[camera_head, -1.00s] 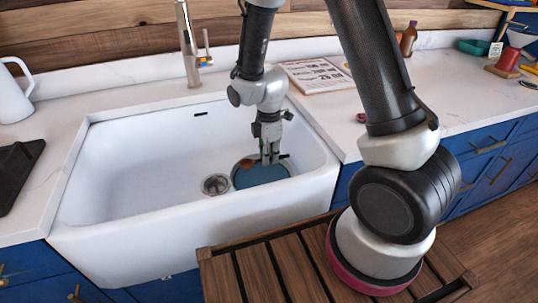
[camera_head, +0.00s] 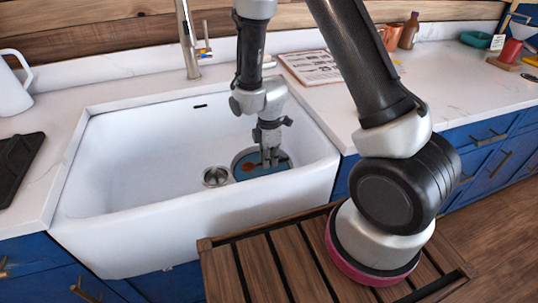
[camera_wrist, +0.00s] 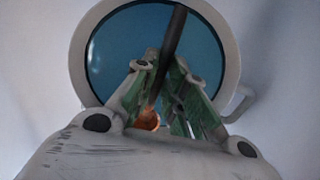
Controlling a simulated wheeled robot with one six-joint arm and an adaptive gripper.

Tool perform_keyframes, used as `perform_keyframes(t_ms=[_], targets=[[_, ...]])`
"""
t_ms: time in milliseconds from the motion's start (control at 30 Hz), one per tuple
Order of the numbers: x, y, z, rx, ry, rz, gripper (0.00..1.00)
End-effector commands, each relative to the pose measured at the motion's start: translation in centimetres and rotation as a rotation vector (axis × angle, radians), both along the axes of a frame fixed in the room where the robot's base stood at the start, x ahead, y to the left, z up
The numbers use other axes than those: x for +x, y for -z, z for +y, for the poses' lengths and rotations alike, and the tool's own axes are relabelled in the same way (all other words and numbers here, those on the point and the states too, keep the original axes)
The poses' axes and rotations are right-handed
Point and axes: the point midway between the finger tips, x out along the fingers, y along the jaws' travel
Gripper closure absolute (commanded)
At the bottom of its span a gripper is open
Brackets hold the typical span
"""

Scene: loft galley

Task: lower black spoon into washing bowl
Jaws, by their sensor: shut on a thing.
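The washing bowl (camera_head: 237,176) is a pale round basin with blue water, on the sink floor at its right end. In the wrist view, the bowl (camera_wrist: 78,62) shows its rim and a side handle. My gripper (camera_head: 269,162) points down over the bowl and is shut on the black spoon. In the wrist view, my gripper (camera_wrist: 172,100) has green pads around the spoon (camera_wrist: 174,38), whose dark shaft runs across the blue. An orange-brown end shows beside the fingers. I cannot tell whether the spoon touches the water.
The white sink (camera_head: 140,150) has high walls around the bowl, with a drain (camera_head: 215,176) to its left. The tap (camera_head: 188,40) stands behind. A slatted wooden surface (camera_head: 250,268) is in front. The sink's left half is empty.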

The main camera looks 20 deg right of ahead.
Motion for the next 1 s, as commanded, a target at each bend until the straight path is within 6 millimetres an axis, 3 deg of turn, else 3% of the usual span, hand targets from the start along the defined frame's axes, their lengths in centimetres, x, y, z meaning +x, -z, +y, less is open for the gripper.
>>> perform_keyframes(t_ms=[433,1000], targets=[[0.0,2.3,0.0,0.0,0.0,0.001,1.0],[0.0,2.5,0.0,0.0,0.0,0.0,1.0]])
